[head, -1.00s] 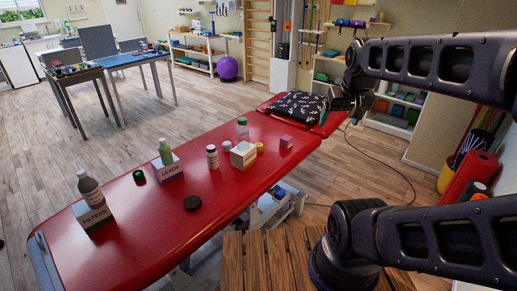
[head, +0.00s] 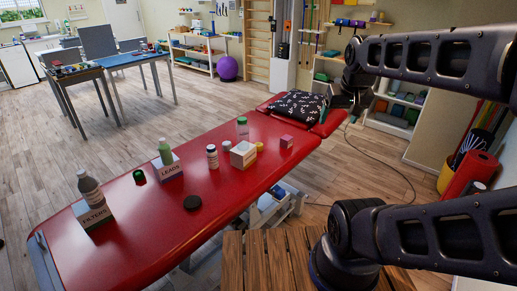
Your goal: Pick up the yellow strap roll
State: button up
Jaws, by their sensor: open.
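The yellow strap roll (head: 260,146) is a small yellow round thing on the red treatment table (head: 130,245). It stands just right of a white and tan box (head: 243,154), which partly hides it. My gripper (head: 334,110) hangs at the end of my arm, by the patterned pillow at the table's far right end. It is open, apart from the roll and to its right. Its fingers are small and dark here, so their detail is hard to make out.
A clear green-capped bottle (head: 242,130), a pink block (head: 286,141) and a white jar (head: 225,146) stand near the roll. The patterned pillow (head: 294,104) lies at the far end.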

jog(key=w+a+r+m+g, duration=0.15)
jog(key=w+m, duration=0.35)
jog(key=w, duration=1.1)
jog(key=m+g+h, duration=0.1)
jog(key=m+g, duration=0.2)
jog(key=m, duration=1)
send_over(258, 144)
jog(key=a, duration=0.1)
notch_tip(258, 144, down, 38)
jog(key=shift+s+d+f, duration=0.1)
jog(key=shift+d+f, duration=0.1)
jog(key=shift+f, duration=1.6)
jog(key=shift+d+f, duration=0.25)
jog(key=shift+f, duration=1.55)
jog(key=shift+s+d+f, duration=0.1)
jog(key=shift+d+f, duration=0.1)
jog(key=shift+f, duration=1.6)
jog(key=c, duration=1.1)
